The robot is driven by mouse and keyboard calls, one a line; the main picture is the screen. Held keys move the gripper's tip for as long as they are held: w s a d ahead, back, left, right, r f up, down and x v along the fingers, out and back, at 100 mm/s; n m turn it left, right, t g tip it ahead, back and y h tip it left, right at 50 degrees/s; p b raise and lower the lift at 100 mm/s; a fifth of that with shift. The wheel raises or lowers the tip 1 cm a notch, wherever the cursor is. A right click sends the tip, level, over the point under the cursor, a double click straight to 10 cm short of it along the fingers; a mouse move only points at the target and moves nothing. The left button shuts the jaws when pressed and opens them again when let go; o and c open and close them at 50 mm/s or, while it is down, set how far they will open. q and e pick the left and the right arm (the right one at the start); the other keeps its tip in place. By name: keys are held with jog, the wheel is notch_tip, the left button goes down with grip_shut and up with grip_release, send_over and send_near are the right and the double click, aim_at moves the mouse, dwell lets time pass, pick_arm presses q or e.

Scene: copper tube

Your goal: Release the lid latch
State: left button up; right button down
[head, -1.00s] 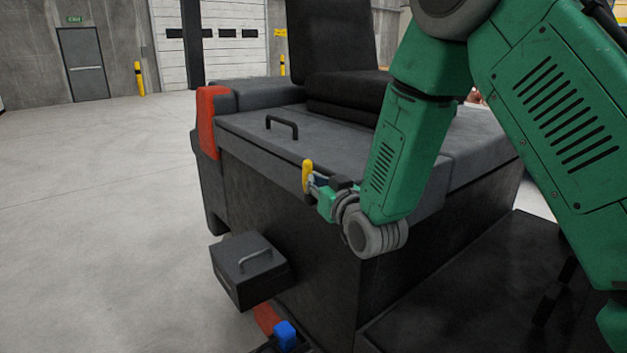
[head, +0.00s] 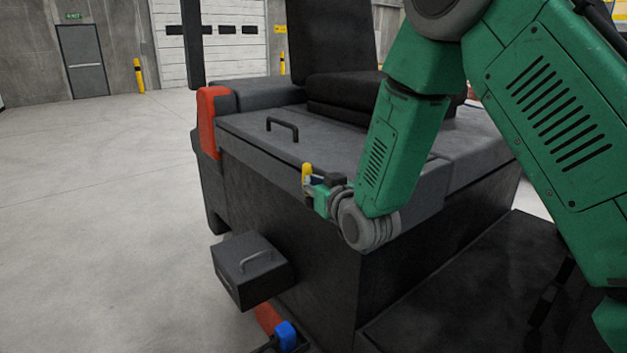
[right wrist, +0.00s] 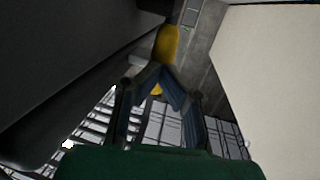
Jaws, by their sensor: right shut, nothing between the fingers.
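The yellow lid latch (head: 306,171) is on the front edge of the grey lid (head: 340,145) of the vehicle's body. My right gripper (head: 311,184) is at the latch, just right of and below its top, and hides its lower part in the head view. In the right wrist view the yellow latch (right wrist: 167,45) stands just beyond the fingertips (right wrist: 160,74). The fingers meet at their tips with nothing held. A small bit of yellow shows between them. I cannot tell whether they touch the latch. My left gripper is not in view.
A black handle (head: 283,127) stands on the lid, with a black seat (head: 340,85) behind. A dark box (head: 250,270) with a grey handle juts out below. A blue block (head: 286,335) is at the bottom. Open floor (head: 95,220) lies to the left.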

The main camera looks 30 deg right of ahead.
aim_at(305, 172)
jog(key=w+g+p, duration=0.1)
jog(key=p, duration=0.2)
jog(key=w+r+g+p, duration=0.1)
jog(key=g+p, duration=0.1)
jog(key=p, duration=0.1)
jog(key=w+g+p, duration=0.1)
jog(key=g+p, duration=0.1)
jog(key=p, duration=0.1)
jog(key=shift+w+a+r+n, duration=0.15)
jog(key=shift+n, duration=0.25)
jog(key=shift+w+f+p, duration=0.2)
jog(key=shift+f+p, duration=0.1)
jog(key=shift+p, duration=0.3)
jog(key=w+f+g, duration=0.1)
jog(key=w+f+g+p, duration=0.1)
jog(key=w+f, duration=0.1)
jog(key=w+f+g, duration=0.1)
jog(key=w, duration=0.1)
jog(key=shift+w+a+f+p, duration=0.2)
jog(key=shift+w+f+p, duration=0.05)
jog(key=shift+p, duration=0.1)
jog(key=shift+s+a+f, duration=0.1)
jog(key=shift+f, duration=0.1)
